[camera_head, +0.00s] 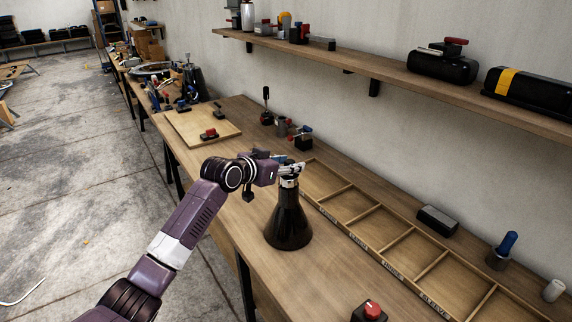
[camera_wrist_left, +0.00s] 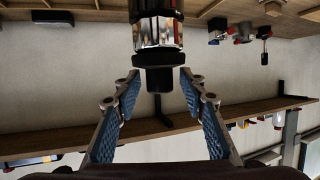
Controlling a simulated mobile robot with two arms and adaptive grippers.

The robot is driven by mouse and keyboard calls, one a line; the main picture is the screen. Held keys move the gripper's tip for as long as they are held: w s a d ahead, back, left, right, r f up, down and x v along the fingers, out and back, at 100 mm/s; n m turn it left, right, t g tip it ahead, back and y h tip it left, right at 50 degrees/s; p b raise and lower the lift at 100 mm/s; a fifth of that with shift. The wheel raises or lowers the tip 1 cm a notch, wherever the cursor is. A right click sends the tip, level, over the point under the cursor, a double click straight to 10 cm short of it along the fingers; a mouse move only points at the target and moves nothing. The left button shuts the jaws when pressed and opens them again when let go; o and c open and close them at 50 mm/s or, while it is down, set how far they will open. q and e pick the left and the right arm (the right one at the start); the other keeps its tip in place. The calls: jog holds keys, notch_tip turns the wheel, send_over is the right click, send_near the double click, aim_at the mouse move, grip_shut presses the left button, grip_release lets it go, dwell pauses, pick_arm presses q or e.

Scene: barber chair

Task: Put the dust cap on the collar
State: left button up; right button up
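A dark, cone-shaped base (camera_head: 289,225) stands upright on the bench, with a chrome collar (camera_head: 289,182) at its top. In the left wrist view, which looks upside down, the chrome collar (camera_wrist_left: 158,32) meets a black flanged piece (camera_wrist_left: 155,60) with a narrower stub (camera_wrist_left: 159,80). This piece looks like the dust cap and appears seated against the collar; I cannot tell if it is fully down. My left gripper (camera_head: 292,169) is at the top of the base. Its blue-padded fingers (camera_wrist_left: 157,92) are open on either side of the stub, with gaps. My right gripper is not in view.
A divided wooden tray (camera_head: 388,235) runs along the bench's wall side. A red-knobbed dark box (camera_head: 369,311) stands at the near edge. A board (camera_head: 203,127) and small tools lie farther back. A wall shelf (camera_head: 400,75) hangs above. Bare bench surrounds the base's front.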

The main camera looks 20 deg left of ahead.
pick_arm(q)
jog(key=shift+r, duration=0.2)
jog(key=b+v, duration=0.2)
jog(key=v, duration=1)
jog(key=shift+b, duration=0.4)
jog(key=shift+f, duration=0.1)
